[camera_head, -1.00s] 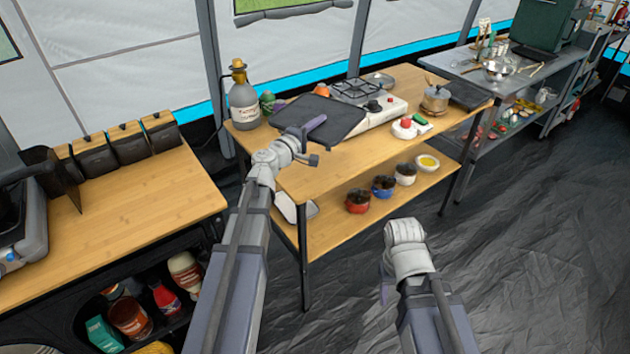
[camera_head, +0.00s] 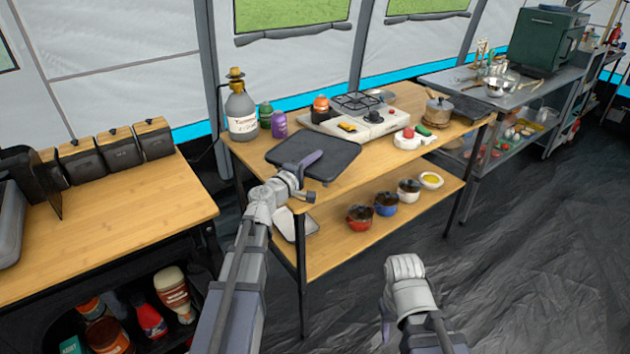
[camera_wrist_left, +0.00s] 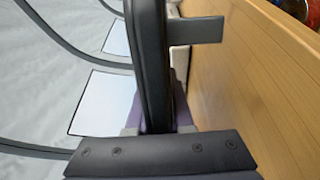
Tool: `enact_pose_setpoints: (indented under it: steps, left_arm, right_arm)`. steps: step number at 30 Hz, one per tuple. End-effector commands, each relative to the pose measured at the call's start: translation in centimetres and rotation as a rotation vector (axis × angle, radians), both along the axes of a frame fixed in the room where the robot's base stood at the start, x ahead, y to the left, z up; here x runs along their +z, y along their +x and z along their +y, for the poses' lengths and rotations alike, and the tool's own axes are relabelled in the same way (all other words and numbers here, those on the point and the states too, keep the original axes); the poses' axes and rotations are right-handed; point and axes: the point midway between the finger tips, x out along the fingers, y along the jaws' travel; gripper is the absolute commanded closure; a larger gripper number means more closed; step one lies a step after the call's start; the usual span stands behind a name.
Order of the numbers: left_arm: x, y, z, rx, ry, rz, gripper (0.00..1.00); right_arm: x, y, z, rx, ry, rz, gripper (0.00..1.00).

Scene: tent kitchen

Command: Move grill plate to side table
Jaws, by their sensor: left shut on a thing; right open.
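The grill plate (camera_head: 322,153) is a flat, dark square over the left front part of the middle wooden table. My left gripper (camera_head: 308,163) is shut on its near edge, with purple fingers. In the left wrist view the plate (camera_wrist_left: 150,60) shows nearly edge-on, with a dark tab and a gap between it and the wooden top. My right gripper (camera_head: 390,310) is low over the floor, away from the tables; its fingers are mostly hidden. Another wooden table (camera_head: 120,215) stands at left and a metal table (camera_head: 455,82) at right; I cannot tell which is the side table.
A gas stove (camera_head: 370,120) stands behind the plate. A large bottle (camera_head: 241,112), a purple bottle (camera_head: 279,125) and a pot (camera_head: 438,110) share that table. Several bowls stand on its lower shelf. Black containers (camera_head: 122,152) line the back of the left table, whose middle is clear.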

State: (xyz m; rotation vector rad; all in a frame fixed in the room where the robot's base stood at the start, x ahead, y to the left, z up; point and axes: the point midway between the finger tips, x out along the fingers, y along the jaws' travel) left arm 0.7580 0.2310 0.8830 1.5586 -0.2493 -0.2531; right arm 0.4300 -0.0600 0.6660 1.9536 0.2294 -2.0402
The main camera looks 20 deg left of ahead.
Motion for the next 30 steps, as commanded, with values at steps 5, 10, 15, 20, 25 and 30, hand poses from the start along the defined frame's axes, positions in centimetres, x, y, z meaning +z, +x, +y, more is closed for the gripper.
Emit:
enact_pose_setpoints:
  steps: [5, 10, 15, 20, 25, 30]
  left_arm:
    - [-0.1, 0.0, 0.0, 0.0, -0.001, -0.001, 1.0]
    - [-1.6, 0.0, 0.0, 0.0, -0.001, -0.001, 1.0]
    - [-3.6, 0.0, 0.0, 0.0, -0.001, -0.001, 1.0]
    - [-3.8, 0.0, 0.0, 0.0, -0.001, -0.001, 1.0]
    - [-3.7, 0.0, 0.0, 0.0, -0.001, -0.001, 1.0]
    - [-4.1, 0.0, 0.0, 0.0, 0.0, 0.0, 0.79]
  right_arm:
    - [-0.2, 0.0, 0.0, 0.0, 0.0, 0.0, 0.5]
    - [-1.6, 0.0, 0.0, 0.0, 0.0, 0.0, 0.5]
    - [-3.6, 0.0, 0.0, 0.0, 0.0, 0.0, 0.5]
    - [-3.8, 0.0, 0.0, 0.0, 0.0, 0.0, 0.5]
    - [-3.7, 0.0, 0.0, 0.0, 0.0, 0.0, 0.5]
    - [-4.1, 0.0, 0.0, 0.0, 0.0, 0.0, 0.5]
